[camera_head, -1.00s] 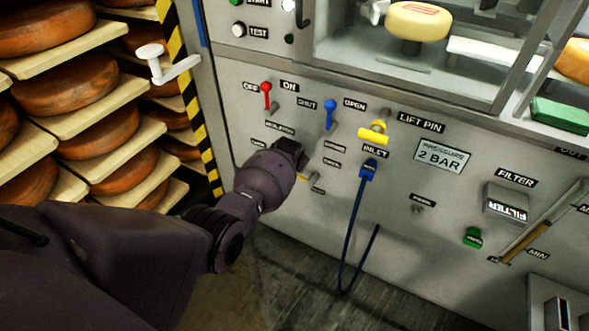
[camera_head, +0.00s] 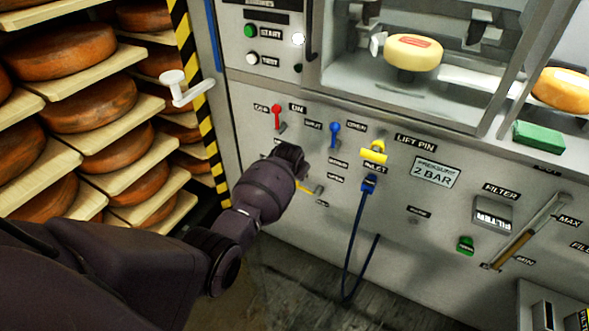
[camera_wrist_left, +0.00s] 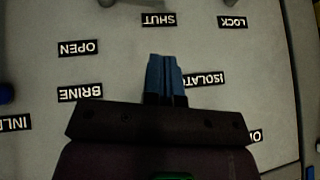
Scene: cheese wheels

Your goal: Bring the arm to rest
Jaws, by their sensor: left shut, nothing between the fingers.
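My left arm reaches in from the left in the head view. Its wrist end (camera_head: 288,160) is close to the grey control panel (camera_head: 330,220), and the arm itself hides the fingertips there. In the left wrist view my left gripper (camera_wrist_left: 166,72) shows two blue fingers pressed together, empty, in front of the panel. Labels reading OPEN, SHUT, BRINE and LOCK surround it, and the fingers partly cover the ISOLATOR label (camera_wrist_left: 206,79). I cannot tell whether the fingers touch the panel. My right gripper is not in view.
A red lever (camera_head: 277,115), a blue lever (camera_head: 334,132), a yellow lift pin (camera_head: 374,153) and a blue inlet plug (camera_head: 369,184) with a hanging hose are near the arm. A shelf of cheese wheels (camera_head: 95,102) stands left. A white crank (camera_head: 180,88) sticks out above the arm.

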